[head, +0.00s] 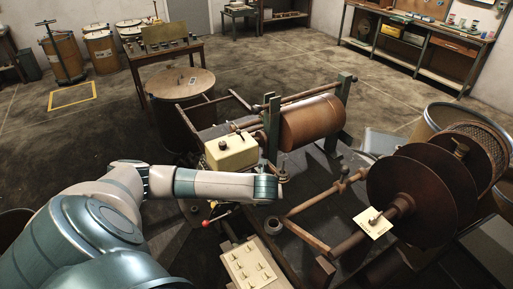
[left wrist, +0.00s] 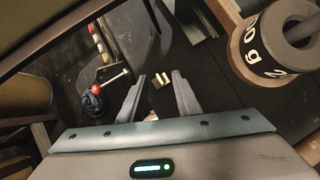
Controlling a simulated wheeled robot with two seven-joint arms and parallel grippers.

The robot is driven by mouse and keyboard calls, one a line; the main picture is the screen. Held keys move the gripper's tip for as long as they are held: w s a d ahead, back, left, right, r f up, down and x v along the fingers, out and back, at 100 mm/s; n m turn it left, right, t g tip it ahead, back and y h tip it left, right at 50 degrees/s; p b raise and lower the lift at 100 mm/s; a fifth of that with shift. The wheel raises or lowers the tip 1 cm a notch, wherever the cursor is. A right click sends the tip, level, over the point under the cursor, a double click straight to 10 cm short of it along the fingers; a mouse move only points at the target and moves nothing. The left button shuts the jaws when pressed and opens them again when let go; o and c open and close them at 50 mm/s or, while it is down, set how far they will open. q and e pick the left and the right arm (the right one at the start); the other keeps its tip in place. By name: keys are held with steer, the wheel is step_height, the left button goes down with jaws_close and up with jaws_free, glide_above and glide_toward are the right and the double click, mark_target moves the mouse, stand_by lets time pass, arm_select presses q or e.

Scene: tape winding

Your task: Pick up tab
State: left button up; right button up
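My left gripper (left wrist: 159,75) is open in the left wrist view, its two fingers apart. Small pale pieces (left wrist: 162,79) show in the gap between the fingertips; they look like a tab, but I cannot tell if the fingers are level with them. In the head view my left arm reaches in from the left over the machine, and its fingers are hidden. A cream board (head: 238,264) with several small upright tabs lies at the bottom middle. A pale card (head: 373,223) with a small metal piece sits by the brown discs. My right gripper is not in view.
The brown roller (head: 312,120) and large discs (head: 410,195) stand beyond and right. A lidded drum (head: 180,84) is behind the arm.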

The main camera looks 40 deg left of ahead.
arm_select(q)
steer(key=shift+w+a+f, duration=0.15)
steer(key=shift+a+f, duration=0.05)
steer(key=shift+f, duration=0.3)
jaws_close()
